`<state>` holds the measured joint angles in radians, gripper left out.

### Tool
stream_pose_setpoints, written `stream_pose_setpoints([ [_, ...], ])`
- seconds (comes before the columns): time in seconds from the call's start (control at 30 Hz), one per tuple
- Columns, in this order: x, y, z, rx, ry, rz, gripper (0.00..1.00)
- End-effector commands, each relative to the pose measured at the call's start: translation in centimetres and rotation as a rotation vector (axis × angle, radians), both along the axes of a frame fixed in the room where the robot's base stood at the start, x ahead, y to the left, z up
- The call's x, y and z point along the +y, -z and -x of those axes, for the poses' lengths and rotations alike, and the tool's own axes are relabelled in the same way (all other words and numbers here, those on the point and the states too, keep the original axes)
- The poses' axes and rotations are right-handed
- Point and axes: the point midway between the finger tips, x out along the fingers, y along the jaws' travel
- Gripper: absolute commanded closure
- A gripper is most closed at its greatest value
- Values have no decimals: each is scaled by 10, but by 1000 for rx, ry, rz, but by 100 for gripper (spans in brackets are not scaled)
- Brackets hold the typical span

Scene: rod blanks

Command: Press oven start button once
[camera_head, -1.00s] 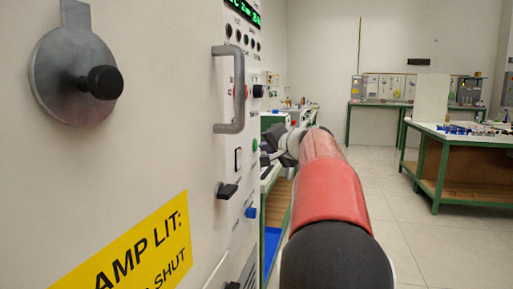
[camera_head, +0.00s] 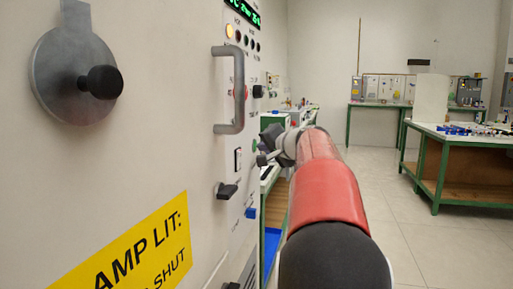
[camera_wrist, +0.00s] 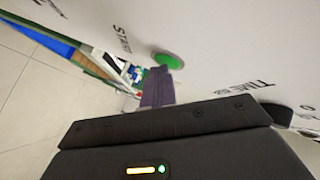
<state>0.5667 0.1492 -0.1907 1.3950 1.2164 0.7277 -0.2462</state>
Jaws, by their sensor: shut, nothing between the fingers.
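The oven's front panel (camera_head: 245,190) stands at the left in the head view. The green start button (camera_head: 254,146) is on it, partly behind my gripper. In the wrist view the round green button (camera_wrist: 169,60) sits beside the "START" lettering (camera_wrist: 122,40). My gripper (camera_wrist: 159,74) is shut and empty, its fingertips right at the button's near edge. I cannot tell whether they touch it. In the head view my gripper (camera_head: 264,146) is small beside the panel. A lamp (camera_head: 229,31) under the green display (camera_head: 243,10) glows yellow.
A green-framed workbench (camera_head: 436,190) stands at right. The floor between is clear.

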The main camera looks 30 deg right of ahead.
Motion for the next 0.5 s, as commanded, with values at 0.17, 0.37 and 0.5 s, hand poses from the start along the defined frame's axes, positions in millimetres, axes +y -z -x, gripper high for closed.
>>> stream_pose_setpoints([
  [0.17, 1, 0, -1, 0, -2, -1, 100],
  [0.37, -1, 1, 2, 0, -2, 0, 100],
  [0.5, -6, 1, 7, -1, -1, 1, 100],
])
